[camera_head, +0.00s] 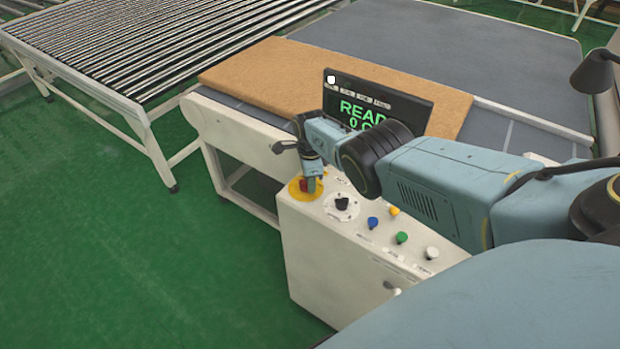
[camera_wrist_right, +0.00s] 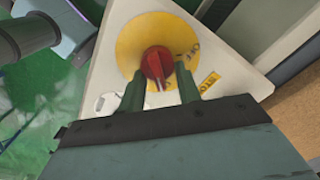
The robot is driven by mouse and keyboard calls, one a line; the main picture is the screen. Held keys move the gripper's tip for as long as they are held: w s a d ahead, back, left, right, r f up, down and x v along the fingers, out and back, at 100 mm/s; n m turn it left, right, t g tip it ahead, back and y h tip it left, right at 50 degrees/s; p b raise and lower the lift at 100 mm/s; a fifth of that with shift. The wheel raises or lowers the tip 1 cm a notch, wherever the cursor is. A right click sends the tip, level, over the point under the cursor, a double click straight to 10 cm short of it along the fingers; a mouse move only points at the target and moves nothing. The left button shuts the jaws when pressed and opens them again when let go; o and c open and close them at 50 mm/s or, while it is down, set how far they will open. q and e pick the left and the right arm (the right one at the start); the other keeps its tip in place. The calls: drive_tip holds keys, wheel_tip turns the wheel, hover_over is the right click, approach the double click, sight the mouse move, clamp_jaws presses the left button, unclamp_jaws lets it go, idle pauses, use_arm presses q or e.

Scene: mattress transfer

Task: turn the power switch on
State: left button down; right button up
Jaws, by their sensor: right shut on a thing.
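The power switch is a red rotary knob (camera_wrist_right: 157,64) on a round yellow plate (camera_wrist_right: 150,38), on top of the white control box (camera_head: 330,265). In the head view the red knob (camera_head: 306,184) sits at the box's far left corner, partly behind my fingers. My right gripper (camera_head: 312,183) points down at it. In the right wrist view the two green fingers (camera_wrist_right: 160,90) reach to either side of the knob and are shut on it. The white mark on the knob points towards the gripper. My left gripper is not in either view.
A black selector (camera_head: 342,204) and blue (camera_head: 373,222), yellow (camera_head: 393,210), green (camera_head: 401,237) and white (camera_head: 432,253) buttons share the box top. A display (camera_head: 370,104) reads "READ", partly hidden by my arm. Behind it, a brown mattress (camera_head: 265,78) lies near a roller conveyor (camera_head: 140,45).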

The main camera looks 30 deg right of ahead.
idle(0.3)
drive_tip(key=o, duration=0.9)
drive_tip(key=shift+o, duration=0.2)
drive_tip(key=shift+r+p, duration=0.55)
drive_tip(key=shift+r, duration=0.05)
wheel_tip(320, 180, up, 2)
drive_tip(key=shift+r+p, duration=0.1)
drive_tip(key=shift+p, duration=0.95)
drive_tip(key=shift+w+b, duration=0.1)
drive_tip(key=shift+b, duration=0.45)
drive_tip(key=shift+r+b, duration=0.5)
drive_tip(key=shift+r, duration=0.3)
wheel_tip(320, 180, up, 8)
drive_tip(key=p, duration=0.1)
drive_tip(key=shift+r, duration=0.25)
